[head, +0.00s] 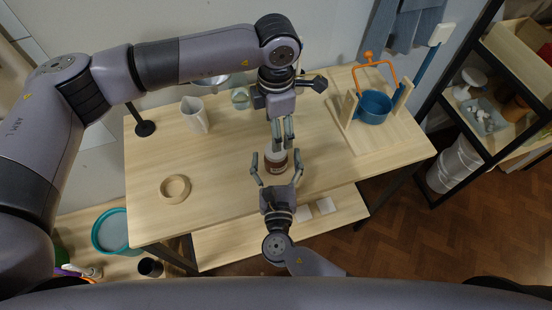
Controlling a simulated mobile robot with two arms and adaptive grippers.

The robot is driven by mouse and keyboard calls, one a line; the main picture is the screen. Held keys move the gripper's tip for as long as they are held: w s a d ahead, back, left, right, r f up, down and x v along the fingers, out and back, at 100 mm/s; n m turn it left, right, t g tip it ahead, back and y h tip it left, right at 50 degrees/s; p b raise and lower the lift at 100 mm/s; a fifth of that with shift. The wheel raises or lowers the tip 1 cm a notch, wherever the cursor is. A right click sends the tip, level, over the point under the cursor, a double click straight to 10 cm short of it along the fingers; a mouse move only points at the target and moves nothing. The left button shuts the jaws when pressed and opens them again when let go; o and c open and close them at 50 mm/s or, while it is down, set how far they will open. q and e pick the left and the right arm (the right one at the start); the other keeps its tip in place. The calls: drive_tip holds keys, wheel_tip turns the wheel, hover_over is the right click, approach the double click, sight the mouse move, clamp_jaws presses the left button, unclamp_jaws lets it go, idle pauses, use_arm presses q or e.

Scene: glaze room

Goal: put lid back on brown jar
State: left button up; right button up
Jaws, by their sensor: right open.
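The brown jar (275,167) stands on the wooden table, with a pale upper part and a brown lower part. My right gripper (276,163) reaches in from the front with its fingers spread, one on each side of the jar. My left gripper (283,146) comes down from above and behind, its fingertips close together at the jar's top. The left fingers cover part of that top, so I cannot tell whether they hold anything. I cannot make out the lid as a separate thing there.
A white pitcher (195,115), a glass jar (240,98) and a metal bowl (211,81) stand at the back.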

drive_tip(key=shift+w, duration=1.3)
clamp_jaws()
